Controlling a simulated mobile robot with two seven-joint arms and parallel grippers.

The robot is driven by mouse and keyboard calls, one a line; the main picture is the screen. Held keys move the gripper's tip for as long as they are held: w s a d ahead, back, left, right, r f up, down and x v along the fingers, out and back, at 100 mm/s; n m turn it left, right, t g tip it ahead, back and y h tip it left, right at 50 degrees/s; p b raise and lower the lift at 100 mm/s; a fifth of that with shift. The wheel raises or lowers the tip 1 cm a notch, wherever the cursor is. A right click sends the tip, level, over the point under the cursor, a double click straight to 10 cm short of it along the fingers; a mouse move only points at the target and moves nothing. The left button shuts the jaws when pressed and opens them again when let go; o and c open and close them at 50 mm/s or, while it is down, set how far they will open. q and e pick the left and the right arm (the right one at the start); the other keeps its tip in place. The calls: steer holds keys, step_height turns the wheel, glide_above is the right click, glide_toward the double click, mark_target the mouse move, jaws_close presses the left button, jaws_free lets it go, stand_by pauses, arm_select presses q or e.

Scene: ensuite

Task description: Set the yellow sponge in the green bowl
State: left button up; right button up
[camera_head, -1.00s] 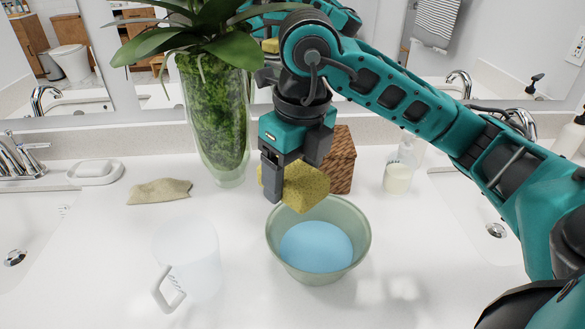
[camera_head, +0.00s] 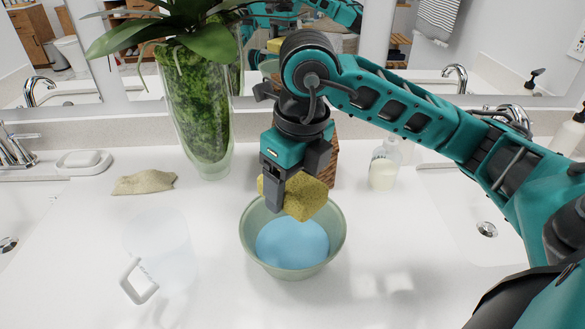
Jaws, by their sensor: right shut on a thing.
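The yellow sponge (camera_head: 306,197) is held in my right gripper (camera_head: 290,190), which is shut on it. The sponge is over the back part of the green bowl (camera_head: 334,248), near its rim. I cannot tell whether it touches the rim. The bowl stands on the white counter and has a light blue surface inside. My right arm comes in from the right. My left gripper is not in view.
A tall glass vase (camera_head: 197,125) with a plant stands behind left. A wicker box (camera_head: 331,165) is partly hidden behind my gripper. A bottle (camera_head: 383,166) stands right, a clear mug (camera_head: 155,258) front left, a beige cloth (camera_head: 144,182) and soap dish (camera_head: 84,162) farther left.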

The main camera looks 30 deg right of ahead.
steer(key=shift+f+b, duration=1.6)
steer(key=shift+f, duration=2.45)
steer(key=o, duration=1.1)
steer(key=shift+c, duration=0.2)
steer(key=shift+r, duration=0.1)
step_height(320, 180, up, 6)
steer(key=p, duration=0.4)
steer(key=shift+f, duration=0.25)
steer(key=shift+r+b, duration=0.4)
steer(key=shift+r, duration=0.35)
